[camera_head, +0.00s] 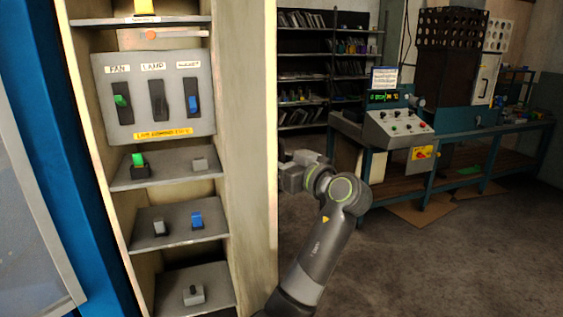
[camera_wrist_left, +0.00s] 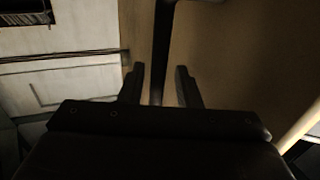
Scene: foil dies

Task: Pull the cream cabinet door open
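The cream cabinet stands at the left in the head view, and its front is open onto the shelves. Its cream door (camera_head: 250,150) is swung out and seen nearly edge-on, right of the shelves. My left gripper (camera_head: 288,172) is at the door's outer side, with its fingertips partly hidden by the door edge. In the left wrist view the gripper (camera_wrist_left: 160,88) has its fingers apart, with a dark bar handle (camera_wrist_left: 162,50) running between them. Gaps show on both sides of the bar. The door's brownish face (camera_wrist_left: 235,60) fills the right there. My right gripper is in neither view.
Inside the cabinet are a switch panel (camera_head: 153,98) and shelves with small switches. A blue frame (camera_head: 75,120) stands at the left. A control console (camera_head: 395,128) and a workbench (camera_head: 480,140) stand at the back right. The floor (camera_head: 430,265) to the right is clear.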

